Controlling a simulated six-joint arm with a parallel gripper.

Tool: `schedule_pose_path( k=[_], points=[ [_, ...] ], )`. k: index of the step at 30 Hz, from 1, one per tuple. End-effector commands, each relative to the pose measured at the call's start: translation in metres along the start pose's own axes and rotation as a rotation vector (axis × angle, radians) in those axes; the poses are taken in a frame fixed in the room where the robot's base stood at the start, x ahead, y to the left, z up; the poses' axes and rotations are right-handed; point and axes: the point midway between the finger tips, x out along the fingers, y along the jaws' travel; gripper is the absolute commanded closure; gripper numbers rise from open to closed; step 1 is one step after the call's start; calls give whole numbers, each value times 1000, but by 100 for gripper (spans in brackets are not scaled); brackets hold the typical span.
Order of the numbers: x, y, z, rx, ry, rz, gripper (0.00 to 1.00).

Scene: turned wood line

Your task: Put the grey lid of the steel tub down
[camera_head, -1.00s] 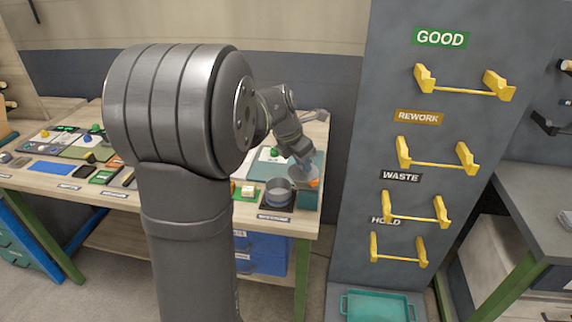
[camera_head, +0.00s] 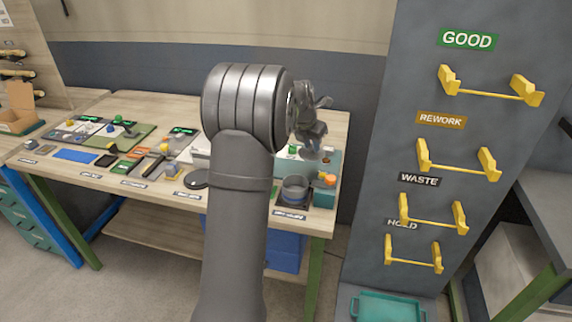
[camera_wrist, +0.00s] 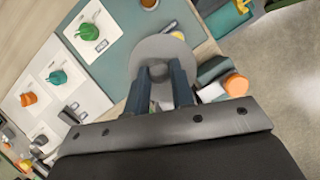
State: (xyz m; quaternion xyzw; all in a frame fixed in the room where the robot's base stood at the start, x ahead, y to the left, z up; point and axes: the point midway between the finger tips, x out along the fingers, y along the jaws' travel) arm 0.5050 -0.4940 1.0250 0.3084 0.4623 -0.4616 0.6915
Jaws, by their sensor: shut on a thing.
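My gripper (camera_wrist: 160,82) is shut on the small knob of the grey lid (camera_wrist: 153,50), a round disc that shows beyond the fingers in the wrist view. The steel tub (camera_head: 296,189) stands open at the front right of the bench, nearer the front edge than the lid. I cannot tell how high the lid is above the mat.
An orange-topped object (camera_head: 330,180) stands right of the tub; it also shows in the wrist view (camera_wrist: 236,84). White cards (camera_wrist: 95,28) with small coloured pieces lie left of the lid. The yellow-hooked rack (camera_head: 440,130) stands to the right. Bare wood shows behind the mat.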

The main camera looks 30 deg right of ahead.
Motion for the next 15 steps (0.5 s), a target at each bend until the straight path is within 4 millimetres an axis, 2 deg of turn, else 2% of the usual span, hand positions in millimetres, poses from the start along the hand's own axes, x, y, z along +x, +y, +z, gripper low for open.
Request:
schedule_pose_path(
  k=[1,9,15],
  points=[
    [6,12,-3,-5,1,1,100],
    [41,73,-17,-4,1,0,100],
    [55,100,-22,-1,0,0,100]
  ],
)
